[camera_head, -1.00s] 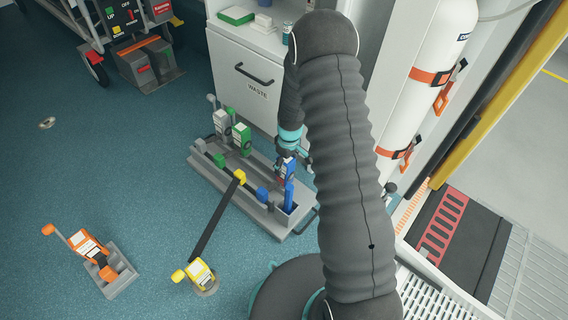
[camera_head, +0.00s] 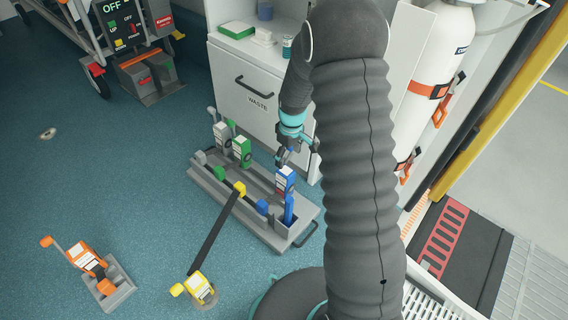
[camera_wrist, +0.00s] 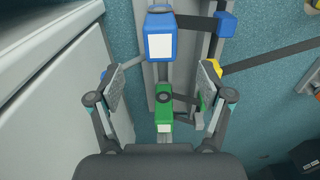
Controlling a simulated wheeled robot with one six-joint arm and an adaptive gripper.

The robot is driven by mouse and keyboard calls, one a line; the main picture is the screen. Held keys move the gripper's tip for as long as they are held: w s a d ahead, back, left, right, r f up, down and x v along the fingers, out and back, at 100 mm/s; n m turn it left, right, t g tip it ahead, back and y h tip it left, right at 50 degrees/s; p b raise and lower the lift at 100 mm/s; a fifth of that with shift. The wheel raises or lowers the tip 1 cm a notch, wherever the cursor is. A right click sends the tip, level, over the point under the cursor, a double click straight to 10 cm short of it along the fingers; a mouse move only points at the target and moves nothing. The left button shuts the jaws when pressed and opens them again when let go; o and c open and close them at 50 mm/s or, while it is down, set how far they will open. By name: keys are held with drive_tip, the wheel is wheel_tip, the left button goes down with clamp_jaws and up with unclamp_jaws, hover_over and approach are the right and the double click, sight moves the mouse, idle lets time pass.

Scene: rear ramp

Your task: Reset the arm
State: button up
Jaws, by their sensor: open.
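My arm rises through the right middle of the head view and bends down to my gripper (camera_head: 297,153), which hangs just above the blue-and-white block (camera_head: 286,180) on the grey rack (camera_head: 222,197). In the wrist view my gripper (camera_wrist: 160,88) shows open, its two pads well apart with nothing held between them. The blue block (camera_wrist: 173,38) is ahead of the pads at the top, and a green block (camera_wrist: 163,108) lies below, seen between the fingers. The green block also shows on the rack in the head view (camera_head: 242,150).
A white WASTE cabinet (camera_head: 244,82) stands close behind the rack. An orange unit (camera_head: 92,262) and a yellow one (camera_head: 195,288), with a dark strap (camera_head: 216,233) to the rack, are on the floor.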

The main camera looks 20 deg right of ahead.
drive_tip(key=shift+r, duration=0.5)
